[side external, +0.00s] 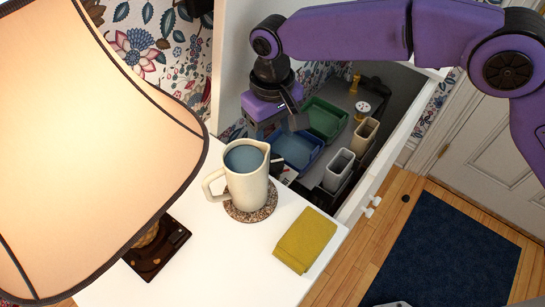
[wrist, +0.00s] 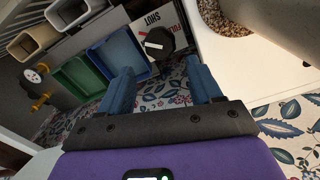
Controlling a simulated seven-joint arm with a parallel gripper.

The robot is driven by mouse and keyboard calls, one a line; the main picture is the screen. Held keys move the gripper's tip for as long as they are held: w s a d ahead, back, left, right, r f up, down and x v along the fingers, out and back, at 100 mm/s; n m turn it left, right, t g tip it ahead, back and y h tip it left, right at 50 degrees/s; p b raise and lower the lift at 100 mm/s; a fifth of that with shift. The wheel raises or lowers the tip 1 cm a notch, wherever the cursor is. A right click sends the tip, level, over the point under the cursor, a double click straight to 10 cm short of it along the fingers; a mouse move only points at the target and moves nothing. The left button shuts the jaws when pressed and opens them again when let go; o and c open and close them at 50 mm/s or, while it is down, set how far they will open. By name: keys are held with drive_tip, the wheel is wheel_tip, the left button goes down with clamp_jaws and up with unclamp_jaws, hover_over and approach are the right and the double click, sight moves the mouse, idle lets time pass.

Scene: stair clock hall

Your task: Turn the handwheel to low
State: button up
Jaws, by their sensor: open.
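The handwheel appears to be a round black knob (wrist: 159,43) with a white pointer mark, in front of a white panel (wrist: 176,27) lettered with what reads as "FULL" and "SHUT". The pointer lies towards the left in the wrist view. Any "low" mark is not readable. In the side view a dark piece of it (side external: 277,164) shows just behind the pitcher, mostly hidden. My gripper (wrist: 160,68) is open and empty, its two blue fingers apart with the knob beyond and between their tips. No contact is visible. In the side view my gripper (side external: 290,118) hangs over the trays.
A cream pitcher (side external: 247,188) stands on a speckled coaster (side external: 240,213) close to the knob. A yellow cloth (side external: 306,240) and a lamp (side external: 100,120) are on the white top. Blue (side external: 298,150) and green (side external: 325,118) trays, two bins and a gauge (wrist: 33,75) lie beyond.

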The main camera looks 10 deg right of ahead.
sight(272, 161)
wheel_tip(272, 161, down, 9)
drive_tip(key=shift+f, duration=0.1)
idle(0.3)
drive_tip(key=c, duration=0.7)
